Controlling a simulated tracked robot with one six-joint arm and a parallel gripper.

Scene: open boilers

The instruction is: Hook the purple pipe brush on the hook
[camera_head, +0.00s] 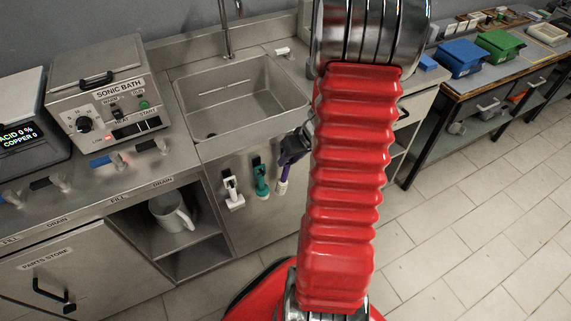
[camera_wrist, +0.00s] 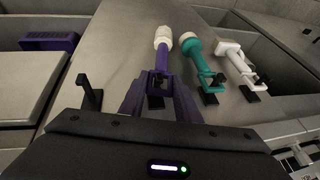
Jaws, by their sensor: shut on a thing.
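The purple pipe brush (camera_wrist: 161,60) has a pale bristle end. In the wrist view it lies between my gripper's fingers (camera_wrist: 160,92), against the steel cabinet front. A black hook (camera_wrist: 156,101) shows at its handle, in line with the other hooks; I cannot tell whether the handle is seated on it. My gripper is shut on the brush. In the head view the brush (camera_head: 282,187) hangs bristle end down below my gripper (camera_head: 293,150), right of the teal brush; my red arm hides part of the wrist. An empty black hook (camera_wrist: 91,96) is left of it in the wrist view.
A teal brush (camera_head: 261,179) and a white brush (camera_head: 233,192) hang on the panel below the sink (camera_head: 240,98). They stand close beside the purple brush in the wrist view. An open shelf with a white mug (camera_head: 171,213) is to the left.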

